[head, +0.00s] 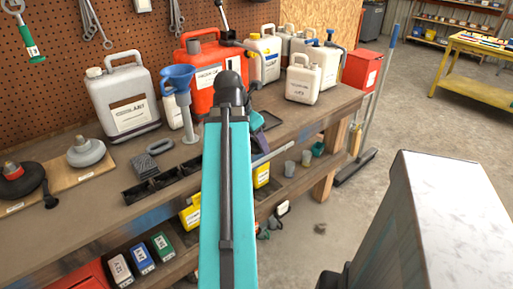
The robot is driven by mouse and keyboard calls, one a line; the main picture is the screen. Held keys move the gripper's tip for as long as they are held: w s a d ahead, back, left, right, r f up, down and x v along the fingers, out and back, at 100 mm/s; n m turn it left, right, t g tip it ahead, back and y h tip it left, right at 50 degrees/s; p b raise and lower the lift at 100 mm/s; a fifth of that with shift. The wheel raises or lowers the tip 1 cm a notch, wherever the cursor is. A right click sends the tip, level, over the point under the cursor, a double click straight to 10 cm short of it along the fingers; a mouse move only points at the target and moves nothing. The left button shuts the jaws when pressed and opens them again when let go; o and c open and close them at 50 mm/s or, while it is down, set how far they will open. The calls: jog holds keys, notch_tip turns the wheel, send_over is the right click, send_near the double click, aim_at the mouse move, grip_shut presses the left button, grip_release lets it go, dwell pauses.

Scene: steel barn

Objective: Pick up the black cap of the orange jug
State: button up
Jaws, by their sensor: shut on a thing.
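The orange jug (201,72) stands upright at the back of the wooden workbench, in front of the pegboard, with a white label on its front. A dark, brownish cap (193,46) shows on its top left; whether it is seated on the neck I cannot tell. My teal arm link rises through the middle of the view, and its dark joint covers the jug's lower right part. My gripper is hidden behind my arm, so its jaws and anything between them do not show.
Open floor (420,130) lies right of the workbench (75,205).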

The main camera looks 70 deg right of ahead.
jog(key=shift+s+a+b, duration=0.15)
jog(key=shift+a+b, duration=0.15)
jog(key=shift+b, duration=0.5)
dwell(0.4)
